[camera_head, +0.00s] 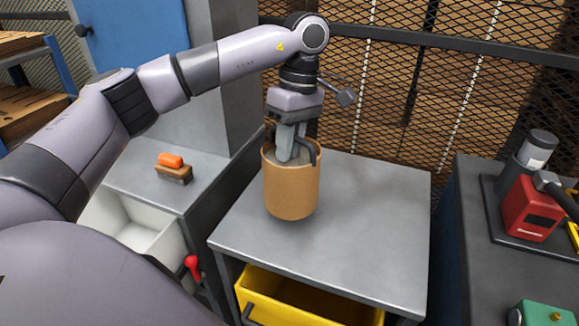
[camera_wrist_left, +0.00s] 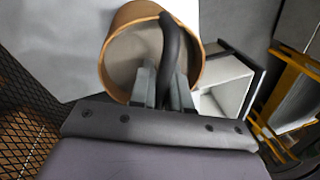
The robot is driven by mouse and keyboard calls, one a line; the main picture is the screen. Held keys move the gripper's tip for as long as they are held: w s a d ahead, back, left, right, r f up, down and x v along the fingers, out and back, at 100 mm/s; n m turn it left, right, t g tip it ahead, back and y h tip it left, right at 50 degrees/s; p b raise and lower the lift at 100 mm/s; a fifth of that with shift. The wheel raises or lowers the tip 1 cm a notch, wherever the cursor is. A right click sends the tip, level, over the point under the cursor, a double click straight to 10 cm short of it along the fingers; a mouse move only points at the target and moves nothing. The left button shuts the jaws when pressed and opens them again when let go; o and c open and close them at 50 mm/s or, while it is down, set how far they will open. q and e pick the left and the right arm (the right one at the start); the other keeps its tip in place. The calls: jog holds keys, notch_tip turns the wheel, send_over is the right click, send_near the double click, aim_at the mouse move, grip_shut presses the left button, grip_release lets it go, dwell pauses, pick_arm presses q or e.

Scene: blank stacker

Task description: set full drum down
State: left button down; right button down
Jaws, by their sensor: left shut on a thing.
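The drum (camera_head: 291,195) is a tan-brown upright cylinder with grey contents showing inside its open top. It also shows from above in the left wrist view (camera_wrist_left: 122,62), with a dark curved handle (camera_wrist_left: 173,45) across its mouth. My left gripper (camera_head: 286,152) points down into the drum's mouth and is shut on the handle. In the left wrist view the fingers (camera_wrist_left: 163,85) close around the handle's lower end. The drum is over the left part of the grey table (camera_head: 370,215); I cannot tell whether its base touches the top. My right gripper is out of view.
A yellow bin (camera_head: 300,300) sits under the table. Left are a white open drawer (camera_head: 135,225), a red-knobbed lever (camera_head: 192,265) and an orange-topped brush-like block (camera_head: 172,165). A bench with a red device (camera_head: 530,210) stands right. The table's right side is clear; mesh fencing is behind.

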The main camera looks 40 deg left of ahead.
aim_at(289, 165)
pick_arm(q)
jog(key=shift+f, duration=2.3)
jog(key=c, duration=1.1)
grip_release()
notch_tip(289, 165, up, 12)
jog(key=w+p, duration=0.1)
jog(key=w, duration=0.1)
jog(key=shift+d+p, duration=0.2)
jog(key=shift+p, duration=0.1)
jog(key=shift+w, duration=0.1)
